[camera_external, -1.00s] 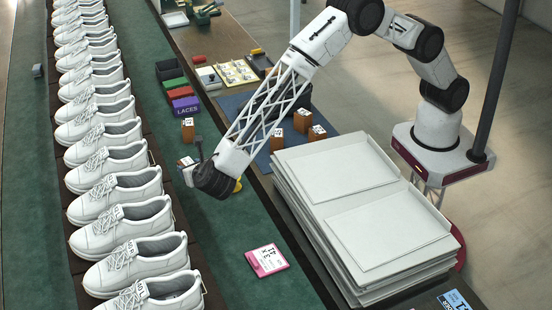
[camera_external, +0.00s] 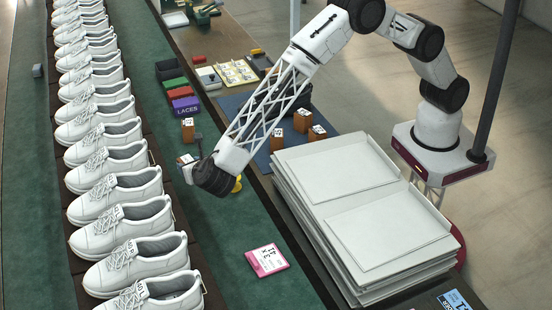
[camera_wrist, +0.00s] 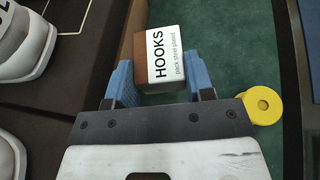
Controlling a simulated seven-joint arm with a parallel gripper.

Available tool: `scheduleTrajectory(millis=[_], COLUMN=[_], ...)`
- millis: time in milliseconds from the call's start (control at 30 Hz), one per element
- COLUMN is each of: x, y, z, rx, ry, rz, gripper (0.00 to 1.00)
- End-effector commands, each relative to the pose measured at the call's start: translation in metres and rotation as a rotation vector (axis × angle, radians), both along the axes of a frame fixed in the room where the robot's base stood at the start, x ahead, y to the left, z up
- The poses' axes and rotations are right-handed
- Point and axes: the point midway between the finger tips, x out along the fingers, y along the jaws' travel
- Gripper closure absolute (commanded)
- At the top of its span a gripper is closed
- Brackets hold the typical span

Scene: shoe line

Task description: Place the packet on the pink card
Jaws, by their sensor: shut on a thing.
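The packet (camera_wrist: 162,58) is a small box with a white face marked HOOKS and a brown side. In the wrist view it sits between the two blue fingers of my gripper (camera_wrist: 160,84), which is shut on it. In the external view, the packet (camera_external: 187,160) shows partly at the end of my gripper (camera_external: 192,173), over the green strip beside the shoe row. The rest is hidden there. The pink card (camera_external: 266,261) lies flat on the green strip, nearer the camera and to the right of my gripper. It has a white printed face and is outside the wrist view.
A row of white shoes (camera_external: 113,194) runs along the left. A similar brown packet (camera_external: 188,131) stands beyond my gripper, and several more stand on the blue mat. Stacked white trays (camera_external: 370,225) rise at right. The green strip around the card is clear.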

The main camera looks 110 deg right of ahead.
Motion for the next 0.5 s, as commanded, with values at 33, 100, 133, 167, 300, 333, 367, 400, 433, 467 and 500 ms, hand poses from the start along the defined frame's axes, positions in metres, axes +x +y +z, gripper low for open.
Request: scheduleTrajectory(millis=[33, 100, 133, 167, 300, 333, 367, 400, 433, 467, 500], x=[0.000, 0.000, 0.000, 0.000, 0.000, 0.000, 0.000, 0.000, 0.000, 0.000, 0.000], y=[0.000, 0.000, 0.000, 0.000, 0.000, 0.000, 0.000, 0.000, 0.000, 0.000, 0.000], z=[0.004, 0.010, 0.013, 0.017, 0.033, 0.037, 0.042, 0.046, 0.050, 0.054, 0.060], rx=[0.000, 0.000, 0.000, 0.000, 0.001, 0.001, 0.000, 0.000, 0.000, 0.001, 0.002], ry=[-0.001, -0.001, -0.002, -0.002, -0.003, -0.003, -0.002, -0.002, -0.002, -0.002, -0.003], rz=[0.001, 0.001, 0.000, 0.000, 0.000, 0.000, 0.000, -0.001, 0.000, 0.000, 0.000], gripper=[0.77, 0.77, 0.77, 0.77, 0.77, 0.77, 0.77, 0.77, 0.77, 0.77, 0.77])
